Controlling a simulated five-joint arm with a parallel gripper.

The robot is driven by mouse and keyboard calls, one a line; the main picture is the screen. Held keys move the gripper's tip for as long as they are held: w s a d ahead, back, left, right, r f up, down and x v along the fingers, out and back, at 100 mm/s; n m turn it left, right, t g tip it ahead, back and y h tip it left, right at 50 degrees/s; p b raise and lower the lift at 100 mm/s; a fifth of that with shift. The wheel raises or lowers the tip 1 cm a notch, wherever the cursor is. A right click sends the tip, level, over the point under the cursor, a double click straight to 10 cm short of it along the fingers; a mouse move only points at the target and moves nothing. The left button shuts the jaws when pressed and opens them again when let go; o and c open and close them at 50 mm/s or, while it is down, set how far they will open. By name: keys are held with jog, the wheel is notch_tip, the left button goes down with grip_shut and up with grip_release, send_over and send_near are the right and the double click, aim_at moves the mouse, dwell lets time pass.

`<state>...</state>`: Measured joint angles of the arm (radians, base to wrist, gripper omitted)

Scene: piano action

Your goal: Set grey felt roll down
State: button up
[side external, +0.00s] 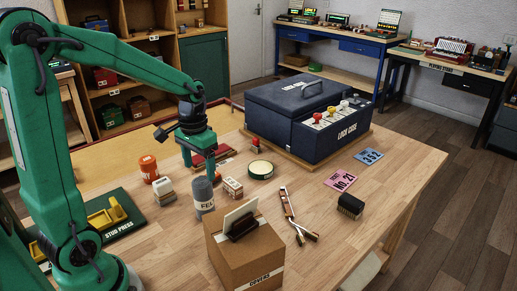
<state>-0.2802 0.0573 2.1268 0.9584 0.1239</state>
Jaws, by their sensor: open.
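The grey felt roll (203,197) stands upright on the wooden table, with a pale label reading "FEL..." around its lower part. Its foot is close to the back left corner of the cardboard box. My gripper (199,166) points down just above and behind the roll's top in the picture. Its green fingers are open. I cannot tell from this one view whether a finger still touches the roll.
A cardboard box (245,262) stands in front. An orange tin (149,169), a whitish block (163,191), a small carton (232,187) and a round tin (261,170) surround the roll. The dark case (300,115) stands behind.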

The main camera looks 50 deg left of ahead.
jog(key=shift+r, duration=0.55)
jog(key=shift+s+d+r, duration=0.15)
jog(key=shift+d+r, duration=0.05)
jog(key=shift+r, duration=0.05)
jog(key=s+d+r+m+t, duration=0.1)
jog(key=s+d+r+t, duration=0.4)
jog(key=s+d+r, duration=0.2)
jog(key=s+d, duration=0.2)
jog(key=s, duration=0.1)
jog(key=shift+s+r+m+t, duration=0.15)
jog(key=shift+r+m+t, duration=0.15)
jog(key=shift+r+m, duration=0.1)
